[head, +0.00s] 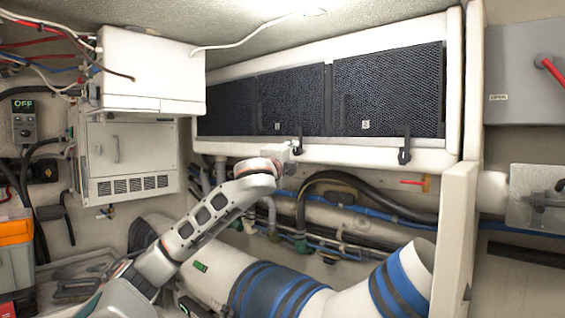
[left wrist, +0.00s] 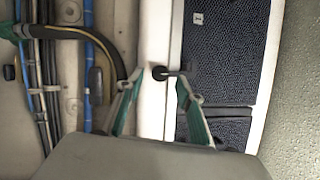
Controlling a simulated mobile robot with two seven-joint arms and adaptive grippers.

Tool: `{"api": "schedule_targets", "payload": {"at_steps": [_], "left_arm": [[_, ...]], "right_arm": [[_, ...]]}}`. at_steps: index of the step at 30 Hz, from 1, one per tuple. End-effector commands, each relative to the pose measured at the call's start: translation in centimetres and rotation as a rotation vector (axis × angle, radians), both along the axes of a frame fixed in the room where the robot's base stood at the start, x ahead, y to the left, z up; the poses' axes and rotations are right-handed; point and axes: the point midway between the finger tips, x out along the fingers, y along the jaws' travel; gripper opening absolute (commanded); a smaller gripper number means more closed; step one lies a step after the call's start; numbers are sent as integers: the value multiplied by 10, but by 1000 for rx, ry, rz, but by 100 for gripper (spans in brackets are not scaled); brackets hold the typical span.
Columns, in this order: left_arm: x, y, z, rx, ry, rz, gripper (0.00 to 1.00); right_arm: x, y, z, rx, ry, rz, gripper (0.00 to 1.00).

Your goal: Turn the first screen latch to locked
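Three dark mesh screens sit in a white frame (head: 350,153) on the far wall. A small black latch (head: 299,142) is on the lower frame rail below the middle screen (head: 285,100). It also shows in the left wrist view (left wrist: 159,73), its thin arm pointing toward the screen. My left gripper (left wrist: 161,75) is at this latch, fingers apart, one tip on each side of it. Whether a tip touches the latch I cannot tell. In the head view the left gripper (head: 290,150) partly covers the latch. Another black latch (head: 404,152) sits below the right screen (head: 388,90). My right gripper is not visible.
Hoses and blue pipes (head: 375,205) run along the wall below the frame. A large white duct with blue bands (head: 265,290) lies beneath. White boxes (head: 150,75) hang at the left. A white post (head: 457,240) stands at the right.

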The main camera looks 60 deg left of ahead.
Motion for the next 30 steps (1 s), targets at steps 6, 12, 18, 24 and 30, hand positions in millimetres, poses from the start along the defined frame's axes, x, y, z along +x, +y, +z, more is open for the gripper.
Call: {"api": "schedule_targets", "payload": {"at_steps": [6, 12, 18, 24, 30], "left_arm": [[-27, -19, -6, -1, 1, -2, 37], [-57, -40, -10, -2, -1, -2, 37], [-71, -50, -12, -2, 0, -1, 37], [-74, -51, -12, -1, -1, 0, 37], [-73, -51, -12, -1, -1, 0, 37]], "right_arm": [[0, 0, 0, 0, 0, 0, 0], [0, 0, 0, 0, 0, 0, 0], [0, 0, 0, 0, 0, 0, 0], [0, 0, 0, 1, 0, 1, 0], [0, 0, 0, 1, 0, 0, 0]]}}
